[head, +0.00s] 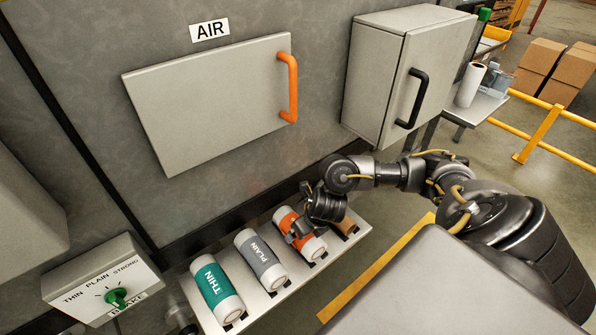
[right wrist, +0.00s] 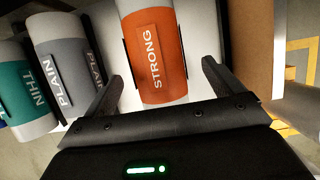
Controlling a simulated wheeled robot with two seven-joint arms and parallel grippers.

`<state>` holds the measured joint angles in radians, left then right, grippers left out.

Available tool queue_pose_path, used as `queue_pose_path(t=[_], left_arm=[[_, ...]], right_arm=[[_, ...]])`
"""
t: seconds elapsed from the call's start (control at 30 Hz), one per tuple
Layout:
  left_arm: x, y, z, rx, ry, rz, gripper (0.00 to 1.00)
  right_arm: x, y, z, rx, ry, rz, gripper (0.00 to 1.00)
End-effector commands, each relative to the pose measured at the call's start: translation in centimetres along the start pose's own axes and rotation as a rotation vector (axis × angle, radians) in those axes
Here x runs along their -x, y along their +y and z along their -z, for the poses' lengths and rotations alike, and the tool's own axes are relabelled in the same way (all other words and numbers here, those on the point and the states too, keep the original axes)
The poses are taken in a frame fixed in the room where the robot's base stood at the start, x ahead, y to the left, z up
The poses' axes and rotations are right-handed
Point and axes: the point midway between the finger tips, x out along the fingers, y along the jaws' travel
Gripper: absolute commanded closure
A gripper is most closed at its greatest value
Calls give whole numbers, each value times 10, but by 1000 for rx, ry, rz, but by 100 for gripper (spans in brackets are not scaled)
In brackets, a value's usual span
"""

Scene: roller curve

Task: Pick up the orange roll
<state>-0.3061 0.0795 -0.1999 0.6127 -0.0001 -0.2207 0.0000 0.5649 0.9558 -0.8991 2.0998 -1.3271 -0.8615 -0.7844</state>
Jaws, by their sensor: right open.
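The orange roll (head: 286,217) lies on the shelf, to the right of the grey roll. In the right wrist view the orange roll (right wrist: 155,58) reads STRONG and has white ends. My right gripper (head: 297,236) is over the orange roll and hides part of it in the head view. In the right wrist view my right gripper (right wrist: 160,85) is open, with one finger on each side of the roll's near end. No contact with the roll is clear. My left gripper is not in view.
The shelf (head: 258,303) also holds a grey PLAIN roll (head: 262,258), a teal THIN roll (head: 216,288) and a brown thing (head: 347,226) at the right. A brake box with a green knob (head: 116,297) is at the left. Cabinets with an orange handle (head: 289,88) and a black handle (head: 414,98) are above.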

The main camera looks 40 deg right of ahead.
Motion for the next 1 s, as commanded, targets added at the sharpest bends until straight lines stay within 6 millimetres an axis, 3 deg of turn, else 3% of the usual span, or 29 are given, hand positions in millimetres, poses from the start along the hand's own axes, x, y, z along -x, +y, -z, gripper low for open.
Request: queue_pose_path(t=[0.2,0.5,0.83,1.0], left_arm=[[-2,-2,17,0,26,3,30],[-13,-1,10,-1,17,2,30],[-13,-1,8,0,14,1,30],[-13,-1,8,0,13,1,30]], right_arm=[[-7,2,0,1,1,-1,7],[-49,4,1,1,1,0,7],[-54,5,0,3,-1,0,7],[-54,5,0,3,-1,0,30]])
